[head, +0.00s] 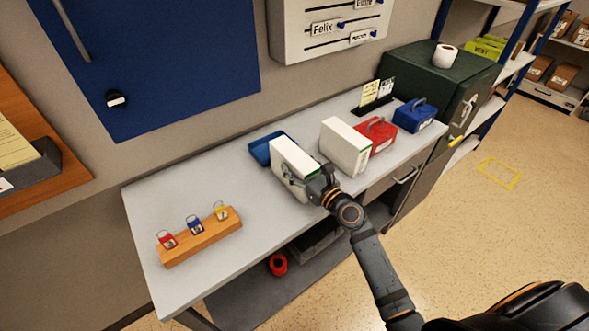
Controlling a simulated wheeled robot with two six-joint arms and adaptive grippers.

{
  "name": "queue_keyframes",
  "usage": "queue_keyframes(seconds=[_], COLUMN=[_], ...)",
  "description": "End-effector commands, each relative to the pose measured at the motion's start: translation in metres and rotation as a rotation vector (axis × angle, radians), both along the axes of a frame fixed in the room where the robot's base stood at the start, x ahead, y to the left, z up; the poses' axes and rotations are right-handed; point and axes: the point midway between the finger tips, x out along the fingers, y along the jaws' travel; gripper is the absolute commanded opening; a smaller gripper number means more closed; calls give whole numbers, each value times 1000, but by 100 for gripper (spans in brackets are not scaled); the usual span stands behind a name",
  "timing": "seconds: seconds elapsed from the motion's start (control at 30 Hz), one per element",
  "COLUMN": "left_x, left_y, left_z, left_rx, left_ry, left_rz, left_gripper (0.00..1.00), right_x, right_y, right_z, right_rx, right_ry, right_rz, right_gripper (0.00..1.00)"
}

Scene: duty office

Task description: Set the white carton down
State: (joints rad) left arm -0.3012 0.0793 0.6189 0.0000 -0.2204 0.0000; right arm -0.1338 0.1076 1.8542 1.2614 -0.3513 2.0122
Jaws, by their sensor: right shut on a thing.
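A white carton (290,155) with a green edge is upright at the middle of the grey bench (205,262). My right gripper (301,181) is shut on its near side. I cannot tell whether its base touches the bench top. My left gripper is not in view.
A blue tray (260,153) lies behind the held carton. A red box (380,130) and a blue box (414,117) stand at the right. Bench between block and carton is clear.

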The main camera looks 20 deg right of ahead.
Motion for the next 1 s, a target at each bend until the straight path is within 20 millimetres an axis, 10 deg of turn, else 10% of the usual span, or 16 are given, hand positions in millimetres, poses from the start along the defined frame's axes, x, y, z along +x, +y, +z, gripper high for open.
queue_keyframes(seconds=[0.43,0.67,1.0], left_x=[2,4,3], left_y=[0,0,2], left_z=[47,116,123], left_rx=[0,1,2], left_ry=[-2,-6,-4], left_rz=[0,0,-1], left_gripper=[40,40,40], right_x=[0,-48,-121], right_y=[0,15,38], right_z=[44,106,125], right_rx=[0,2,5], right_ry=[-1,2,2], right_rz=[-1,-1,-2], right_gripper=[12,12,11])
